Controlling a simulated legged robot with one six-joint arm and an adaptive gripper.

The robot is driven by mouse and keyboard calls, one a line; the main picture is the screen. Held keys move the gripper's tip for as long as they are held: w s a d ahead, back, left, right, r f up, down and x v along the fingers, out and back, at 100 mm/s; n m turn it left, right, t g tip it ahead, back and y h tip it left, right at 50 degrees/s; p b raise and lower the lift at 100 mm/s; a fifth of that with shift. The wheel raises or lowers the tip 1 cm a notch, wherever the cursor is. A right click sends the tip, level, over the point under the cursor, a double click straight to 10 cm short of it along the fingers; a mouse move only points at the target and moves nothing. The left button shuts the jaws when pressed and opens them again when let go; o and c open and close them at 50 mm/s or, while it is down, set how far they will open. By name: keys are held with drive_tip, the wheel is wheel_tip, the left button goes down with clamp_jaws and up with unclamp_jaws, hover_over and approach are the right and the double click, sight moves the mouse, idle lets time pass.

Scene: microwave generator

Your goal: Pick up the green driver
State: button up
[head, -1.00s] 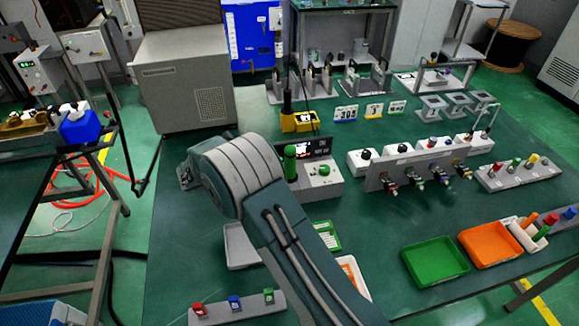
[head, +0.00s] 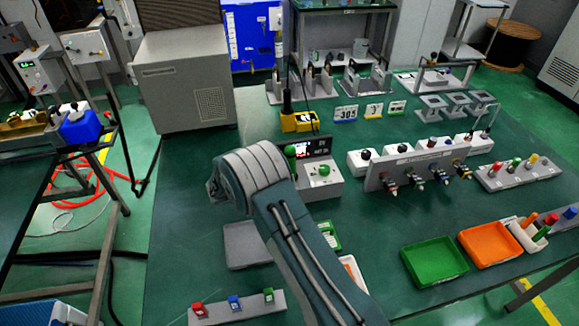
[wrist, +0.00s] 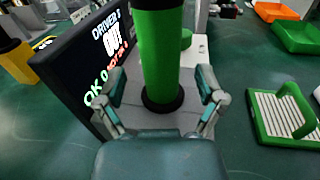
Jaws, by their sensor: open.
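The green driver (wrist: 160,55) is an upright green cylinder with black bands, in the middle of the wrist view. It stands close to the dark display screen. In the head view only a small green part of it (head: 289,151) shows above my arm; the rest is hidden. My gripper (wrist: 163,92) is open, with one finger on each side of the driver's lower part in the picture. I see gaps between both fingers and the driver. In the head view my arm hides the gripper.
The display box (head: 318,170) with a green knob stands right beside the driver. A yellow block (head: 299,122) is behind. Green (head: 434,262) and orange (head: 490,243) trays sit at the right front.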

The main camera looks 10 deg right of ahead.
drive_tip(key=shift+w+d, duration=0.15)
drive_tip(key=shift+d, duration=0.65)
clamp_jaws()
